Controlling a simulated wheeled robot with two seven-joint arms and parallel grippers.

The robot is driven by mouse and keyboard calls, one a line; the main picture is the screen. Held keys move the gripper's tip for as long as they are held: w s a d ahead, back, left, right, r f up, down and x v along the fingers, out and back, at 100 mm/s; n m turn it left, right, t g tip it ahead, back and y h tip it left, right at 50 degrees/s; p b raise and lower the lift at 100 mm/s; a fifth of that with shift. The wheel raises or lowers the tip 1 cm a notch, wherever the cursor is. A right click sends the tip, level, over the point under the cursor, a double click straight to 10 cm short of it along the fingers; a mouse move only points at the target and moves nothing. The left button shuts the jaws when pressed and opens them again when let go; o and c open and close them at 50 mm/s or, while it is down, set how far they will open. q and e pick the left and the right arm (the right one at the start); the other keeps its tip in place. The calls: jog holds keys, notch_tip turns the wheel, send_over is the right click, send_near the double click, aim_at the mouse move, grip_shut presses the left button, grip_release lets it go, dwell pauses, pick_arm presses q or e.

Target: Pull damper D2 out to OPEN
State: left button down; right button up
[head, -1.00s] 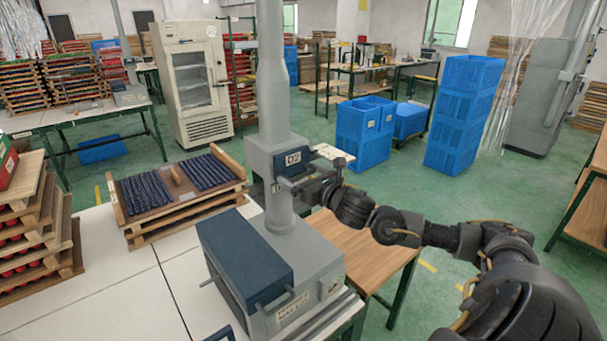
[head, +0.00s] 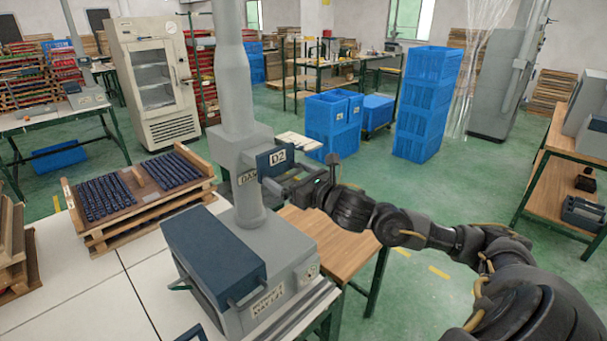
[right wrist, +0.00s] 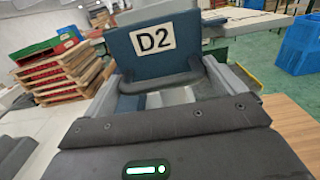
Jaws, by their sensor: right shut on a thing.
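The damper D2 (head: 277,158) is a dark blue plate with a white "D2" label, on the grey housing (head: 235,150) around the upright pipe. It stands out from the housing, and part of a label on the housing shows beside it. My right gripper (head: 303,186) reaches it from the right and is shut on its handle. In the right wrist view the D2 plate (right wrist: 152,50) faces me, with its handle (right wrist: 160,84) at the jaws; the grip itself is partly hidden. My left gripper is not in view.
Below the housing is a grey machine (head: 255,295) with a dark blue front. A stack of wooden trays (head: 150,225) stands left on the white table. A wooden table (head: 330,240) lies under my right arm. Blue crates (head: 425,105) stand behind on the open green floor.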

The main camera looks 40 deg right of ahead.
jog(key=shift+f, duration=0.1)
jog(key=o, duration=1)
jog(key=shift+c, duration=0.2)
jog(key=shift+o, duration=0.4)
jog(key=shift+s, duration=0.1)
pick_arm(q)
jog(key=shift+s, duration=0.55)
pick_arm(e)
jog(key=shift+s, duration=0.15)
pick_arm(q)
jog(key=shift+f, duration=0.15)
pick_arm(e)
jog(key=shift+s, duration=0.1)
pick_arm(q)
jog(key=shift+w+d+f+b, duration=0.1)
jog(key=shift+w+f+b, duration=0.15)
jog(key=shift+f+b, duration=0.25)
pick_arm(e)
jog(key=s+d, duration=0.1)
jog(key=s, duration=0.9)
jog(key=shift+s+d, duration=0.2)
jog(key=shift+s, duration=0.05)
